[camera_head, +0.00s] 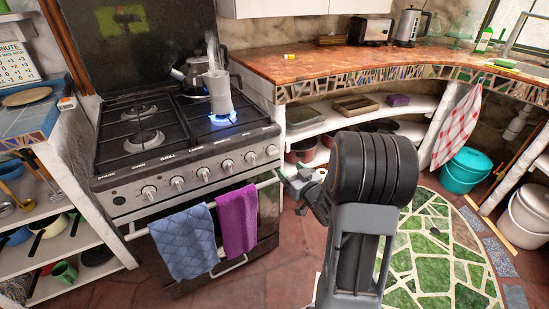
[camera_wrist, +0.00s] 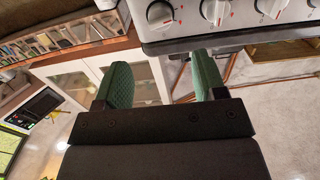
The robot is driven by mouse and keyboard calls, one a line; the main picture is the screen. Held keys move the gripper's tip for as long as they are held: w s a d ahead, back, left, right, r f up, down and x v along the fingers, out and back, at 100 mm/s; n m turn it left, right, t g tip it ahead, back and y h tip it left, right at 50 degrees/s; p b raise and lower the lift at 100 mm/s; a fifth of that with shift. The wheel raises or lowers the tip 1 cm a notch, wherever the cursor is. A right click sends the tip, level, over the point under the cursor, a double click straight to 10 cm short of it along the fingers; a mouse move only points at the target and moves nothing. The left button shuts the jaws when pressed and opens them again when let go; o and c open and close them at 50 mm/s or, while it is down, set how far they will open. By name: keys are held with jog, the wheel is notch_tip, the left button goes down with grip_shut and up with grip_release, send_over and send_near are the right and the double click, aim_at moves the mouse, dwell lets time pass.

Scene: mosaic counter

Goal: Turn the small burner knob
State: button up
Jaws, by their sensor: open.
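The stove's front panel carries a row of several silver knobs, the rightmost being a knob (camera_head: 272,150) by the panel's right end. The labels above them are too small to tell which is the small burner knob. In the wrist view, a knob (camera_wrist: 160,14) sits at the top, beyond the fingertips, with more knobs (camera_wrist: 213,10) to its right. My gripper (camera_head: 300,184) is just right of and below the panel's right end. In the wrist view my gripper (camera_wrist: 160,66) has its green fingers apart, with nothing between them and no knob touched.
A blue flame (camera_head: 222,117) burns under a grey pot (camera_head: 220,92); a kettle (camera_head: 194,72) stands behind. Blue (camera_head: 184,242) and purple (camera_head: 237,221) towels hang on the oven rail (camera_head: 265,183).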

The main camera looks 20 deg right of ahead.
aim_at(275, 154)
jog(key=w, duration=0.3)
jog(key=w+b, duration=0.1)
jog(key=w, duration=0.3)
jog(key=w+a, duration=0.1)
jog(key=w, duration=0.3)
jog(key=shift+a, duration=0.1)
jog(key=c, duration=0.9)
